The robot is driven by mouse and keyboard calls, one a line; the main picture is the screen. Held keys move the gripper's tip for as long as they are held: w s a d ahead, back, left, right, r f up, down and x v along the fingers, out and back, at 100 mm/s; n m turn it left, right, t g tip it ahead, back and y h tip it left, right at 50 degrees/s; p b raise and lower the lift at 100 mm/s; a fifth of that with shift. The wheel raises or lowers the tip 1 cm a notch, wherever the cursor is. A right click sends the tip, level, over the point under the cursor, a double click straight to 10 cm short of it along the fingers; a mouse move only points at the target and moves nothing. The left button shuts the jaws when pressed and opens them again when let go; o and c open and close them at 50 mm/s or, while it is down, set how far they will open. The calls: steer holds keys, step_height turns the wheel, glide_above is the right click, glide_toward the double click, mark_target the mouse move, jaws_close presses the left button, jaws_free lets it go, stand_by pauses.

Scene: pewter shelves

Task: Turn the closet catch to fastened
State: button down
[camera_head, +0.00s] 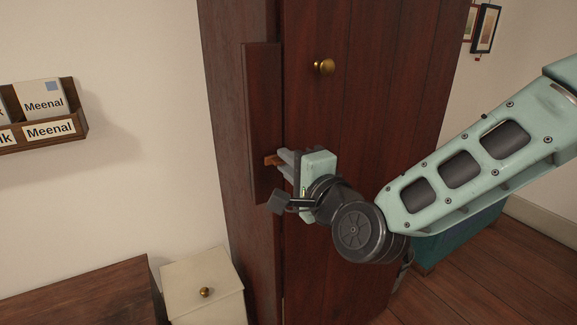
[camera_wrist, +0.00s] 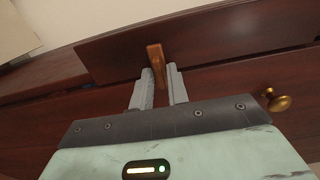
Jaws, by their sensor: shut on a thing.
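The dark red-brown closet (camera_head: 355,120) stands upright with its door closed or nearly so. A small orange-brown wooden catch (camera_head: 270,160) sits on the upright board (camera_head: 262,105) along the door's left edge. In the wrist view the catch (camera_wrist: 155,58) is a short bar running lengthwise between the grey fingers, across the board's edge. In the head view it looks roughly level. My gripper (camera_head: 282,164) is shut on the catch; the fingers also show in the wrist view (camera_wrist: 160,82). The catch's door-side end is partly hidden by the fingers.
A brass knob (camera_head: 324,66) sticks out of the door above my gripper. A pale cabinet (camera_head: 205,290) and a brown wooden top (camera_head: 85,295) stand at lower left. A letter rack (camera_head: 70,130) hangs on the left wall. A teal chest (camera_head: 455,240) is behind my arm.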

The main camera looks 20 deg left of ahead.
stand_by(0.4)
steer(key=c, duration=1.6)
jaws_free()
steer(key=shift+o, duration=0.2)
steer(key=v, duration=1.2)
steer(key=shift+b, duration=0.4)
steer(key=s+d+r+n+g+h+p, duration=0.1)
steer(key=s+d+n+g+h+p, duration=0.4)
steer(key=d, duration=0.6)
steer(key=s+d+r+n+g+h+p, duration=0.1)
steer(key=s+d+n+g+h+p, duration=0.5)
steer(key=s+d+n+h, duration=0.2)
steer(key=s+d+n, duration=0.2)
steer(key=d, duration=0.1)
steer(key=shift+n+g, duration=0.3)
steer(key=shift+n, duration=0.1)
